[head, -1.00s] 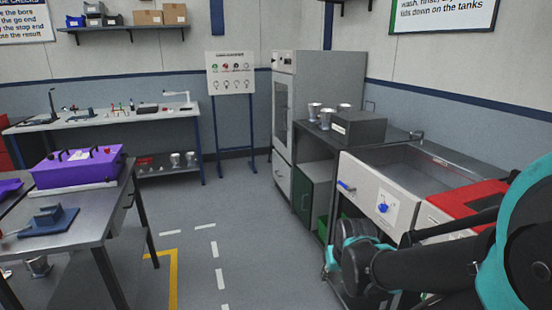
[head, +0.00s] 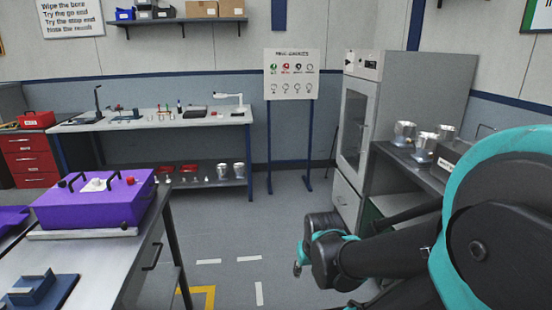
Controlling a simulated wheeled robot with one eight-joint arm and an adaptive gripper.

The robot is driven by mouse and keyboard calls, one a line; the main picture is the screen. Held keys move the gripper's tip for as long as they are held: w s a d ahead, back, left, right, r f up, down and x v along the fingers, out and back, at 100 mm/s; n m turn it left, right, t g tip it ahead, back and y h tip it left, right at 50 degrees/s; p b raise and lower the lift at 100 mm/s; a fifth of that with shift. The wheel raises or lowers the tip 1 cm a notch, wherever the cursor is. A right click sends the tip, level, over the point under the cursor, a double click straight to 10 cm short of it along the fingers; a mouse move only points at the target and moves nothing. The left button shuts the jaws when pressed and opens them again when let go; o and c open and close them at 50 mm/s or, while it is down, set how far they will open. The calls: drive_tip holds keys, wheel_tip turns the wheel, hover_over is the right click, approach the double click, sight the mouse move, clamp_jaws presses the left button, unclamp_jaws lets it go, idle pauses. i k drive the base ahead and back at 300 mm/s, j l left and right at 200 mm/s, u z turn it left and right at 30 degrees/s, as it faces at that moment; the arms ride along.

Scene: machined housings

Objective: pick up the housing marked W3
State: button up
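Several silver metal housings show, with no mark I can read on any of them. A group of them (head: 424,147) stands on the dark counter (head: 398,158) at the right, partly behind my arm. More housings (head: 231,174) stand on the low shelf (head: 205,183) under the back bench. I cannot tell which housing is W3. My dark and teal arm is folded across the lower right.
A steel table with a purple lidded box (head: 97,201) and a blue fixture (head: 38,293) is at the near left. A tall grey cabinet (head: 385,110) stands by the counter. A sign stand (head: 291,76) is at the back. Open floor (head: 235,225) lies between.

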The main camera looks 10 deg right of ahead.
sight(426, 143)
drive_tip(key=i+j+z, duration=0.1)
drive_tip(key=i+z, duration=0.4)
drive_tip(key=i+j+z, duration=0.65)
drive_tip(key=z, duration=0.3)
drive_tip(key=i+j+z, duration=0.25)
drive_tip(key=z, duration=0.25)
drive_tip(key=i+j+z, duration=0.15)
drive_tip(key=j+z, duration=0.35)
drive_tip(key=i+j+z, duration=0.1)
drive_tip(key=j+z, duration=0.2)
drive_tip(key=z, duration=0.2)
